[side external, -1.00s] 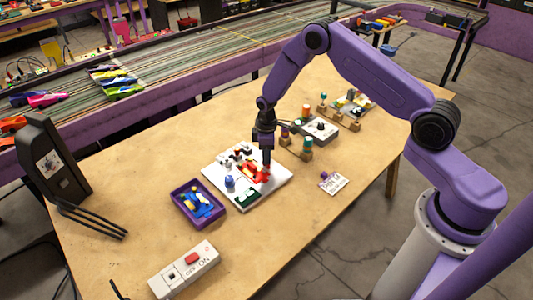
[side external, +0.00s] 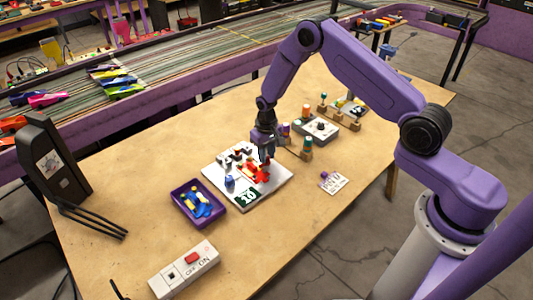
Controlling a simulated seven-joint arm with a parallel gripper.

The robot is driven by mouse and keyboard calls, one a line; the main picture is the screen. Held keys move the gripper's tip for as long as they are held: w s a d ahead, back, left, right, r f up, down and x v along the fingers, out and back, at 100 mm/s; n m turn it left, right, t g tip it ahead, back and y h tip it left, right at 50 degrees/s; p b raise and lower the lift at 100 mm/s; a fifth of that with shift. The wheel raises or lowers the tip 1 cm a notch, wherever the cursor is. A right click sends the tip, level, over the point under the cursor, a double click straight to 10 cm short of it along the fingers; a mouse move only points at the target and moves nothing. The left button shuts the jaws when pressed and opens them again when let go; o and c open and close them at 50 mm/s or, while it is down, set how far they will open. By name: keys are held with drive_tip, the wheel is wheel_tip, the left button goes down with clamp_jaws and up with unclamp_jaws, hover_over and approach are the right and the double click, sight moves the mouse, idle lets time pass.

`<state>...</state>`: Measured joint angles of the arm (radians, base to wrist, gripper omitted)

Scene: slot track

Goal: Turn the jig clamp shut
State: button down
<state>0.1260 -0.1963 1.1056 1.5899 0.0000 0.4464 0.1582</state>
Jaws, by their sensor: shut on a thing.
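The jig is a white board (side external: 238,199) lying on the table. It carries a red piece (side external: 256,174), a blue upright part (side external: 229,183), a dark green patch with white marks (side external: 245,197) and several small dark and grey parts at its back edge. My gripper (side external: 266,158) is over the right back part of the board, beside the red piece. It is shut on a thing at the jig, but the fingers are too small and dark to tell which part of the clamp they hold.
A purple tray (side external: 183,211) of blue and yellow pieces stands left of the board. A white ON/OFF switch box (side external: 184,270) is at the front. A grey box with a knob (side external: 317,129) and coloured pegs (side external: 306,147) stand close on the right. The table's right front is mostly clear.

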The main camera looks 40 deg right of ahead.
drive_tip(key=shift+m, duration=1)
drive_tip(key=c, duration=0.9)
unclamp_jaws()
wheel_tip(320, 180, up, 18)
drive_tip(key=shift+f, duration=0.25)
